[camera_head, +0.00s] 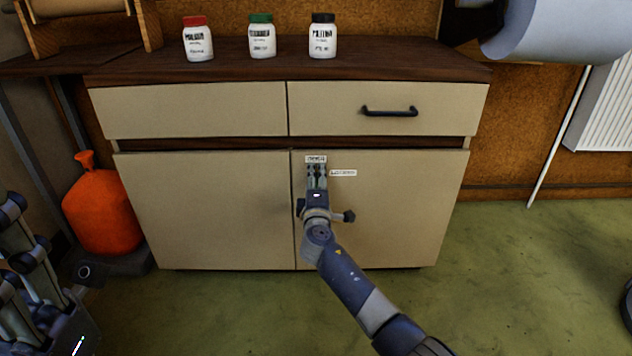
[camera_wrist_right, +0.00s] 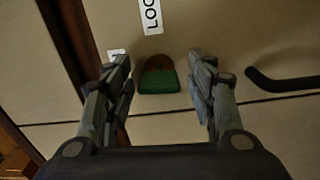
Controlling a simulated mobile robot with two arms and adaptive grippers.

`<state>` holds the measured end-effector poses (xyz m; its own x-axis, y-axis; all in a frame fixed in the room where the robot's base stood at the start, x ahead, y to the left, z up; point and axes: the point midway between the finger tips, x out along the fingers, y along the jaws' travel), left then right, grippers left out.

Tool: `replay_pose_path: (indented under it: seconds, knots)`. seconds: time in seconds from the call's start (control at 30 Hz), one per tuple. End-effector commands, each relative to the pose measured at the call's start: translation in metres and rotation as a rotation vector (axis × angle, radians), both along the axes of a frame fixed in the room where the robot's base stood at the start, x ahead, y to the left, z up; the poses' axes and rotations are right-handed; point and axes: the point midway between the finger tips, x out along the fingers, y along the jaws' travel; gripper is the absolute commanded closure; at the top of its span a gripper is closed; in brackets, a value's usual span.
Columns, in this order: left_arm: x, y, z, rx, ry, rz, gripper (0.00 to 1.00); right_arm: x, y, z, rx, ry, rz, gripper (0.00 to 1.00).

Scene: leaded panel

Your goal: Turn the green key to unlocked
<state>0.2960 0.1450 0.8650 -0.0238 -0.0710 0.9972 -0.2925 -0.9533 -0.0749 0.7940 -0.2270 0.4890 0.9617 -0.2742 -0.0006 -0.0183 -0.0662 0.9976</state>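The green key (camera_wrist_right: 158,83), with a brown upper part, shows in the right wrist view at the cabinet's right door (camera_head: 410,215). A white label (camera_wrist_right: 151,16) beyond it reads "LOC", cut off by the frame edge. In the head view this label (camera_head: 343,173) is right of the lock area. My right gripper (camera_wrist_right: 162,70) is open, one finger on each side of the key, with visible gaps. In the head view my right gripper (camera_head: 317,174) covers most of the lock area. My left arm is folded at lower left; its gripper's state is unclear.
A dark handle (camera_wrist_right: 285,82) shows right of the fingers in the wrist view. Above the doors is a drawer with a black handle (camera_head: 389,111). Red-, green- and black-capped bottles (camera_head: 262,38) stand on top.

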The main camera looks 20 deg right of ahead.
Motion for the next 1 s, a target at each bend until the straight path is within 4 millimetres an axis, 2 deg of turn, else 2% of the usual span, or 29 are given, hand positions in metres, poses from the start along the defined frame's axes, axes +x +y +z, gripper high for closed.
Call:
replay_pose_path:
  seconds: [0.27, 0.43, 1.0]
  knots:
    - [0.001, 0.000, 0.000, 0.002, 0.000, 0.002, 0.60, -0.001, 0.000, 0.000, 0.000, 0.000, -0.002, 0.48]
    - [0.001, 0.000, 0.000, 0.001, 0.000, 0.002, 0.60, -0.012, 0.003, -0.001, 0.001, -0.001, 0.000, 0.48]
    - [0.000, 0.000, 0.001, 0.001, -0.001, 0.001, 0.60, -0.099, 0.028, -0.001, 0.002, 0.002, 0.000, 0.48]
